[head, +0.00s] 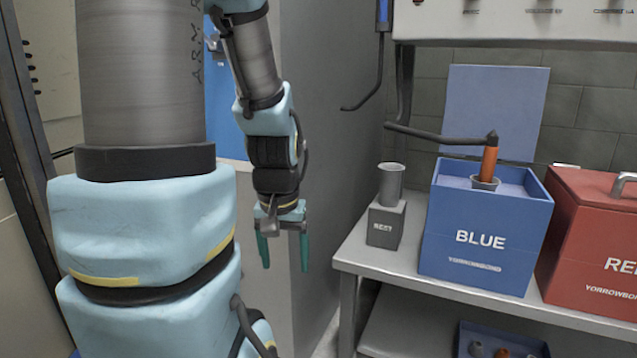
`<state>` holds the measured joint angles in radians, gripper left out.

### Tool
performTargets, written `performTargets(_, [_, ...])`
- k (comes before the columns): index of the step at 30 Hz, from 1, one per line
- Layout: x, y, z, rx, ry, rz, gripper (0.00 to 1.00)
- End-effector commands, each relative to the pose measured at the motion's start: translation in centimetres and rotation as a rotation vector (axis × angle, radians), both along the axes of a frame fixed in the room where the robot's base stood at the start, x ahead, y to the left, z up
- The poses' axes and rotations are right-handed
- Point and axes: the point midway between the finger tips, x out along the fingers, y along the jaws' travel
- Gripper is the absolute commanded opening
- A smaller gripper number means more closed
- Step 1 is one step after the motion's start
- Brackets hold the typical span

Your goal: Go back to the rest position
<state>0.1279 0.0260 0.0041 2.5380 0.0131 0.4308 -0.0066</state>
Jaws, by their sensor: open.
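My gripper (283,250) hangs down at the end of my arm, left of the grey table. Its two green fingers are apart with nothing between them. It touches nothing that I can see. A small grey block marked REST (385,228) stands on the table's left end, with a grey cup-like holder (391,182) on top. The block is to the right of my gripper, with a gap between them.
A blue box (478,253) stands open on the table (408,266), an orange-handled tool (489,162) upright in it. A red box (590,265) is to its right. A dark bin (505,338) sits on the lower shelf. A hook (376,70) hangs above the table's left end.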

Motion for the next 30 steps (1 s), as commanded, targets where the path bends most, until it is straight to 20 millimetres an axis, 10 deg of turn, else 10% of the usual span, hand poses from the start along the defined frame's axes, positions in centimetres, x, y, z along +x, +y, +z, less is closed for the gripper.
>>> performTargets(11, [-0.8,0.4,6.2,-0.009,0.009,0.03,0.78])
performTargets(30, [-0.8,0.4,23.4,-0.009,0.009,0.028,0.78])
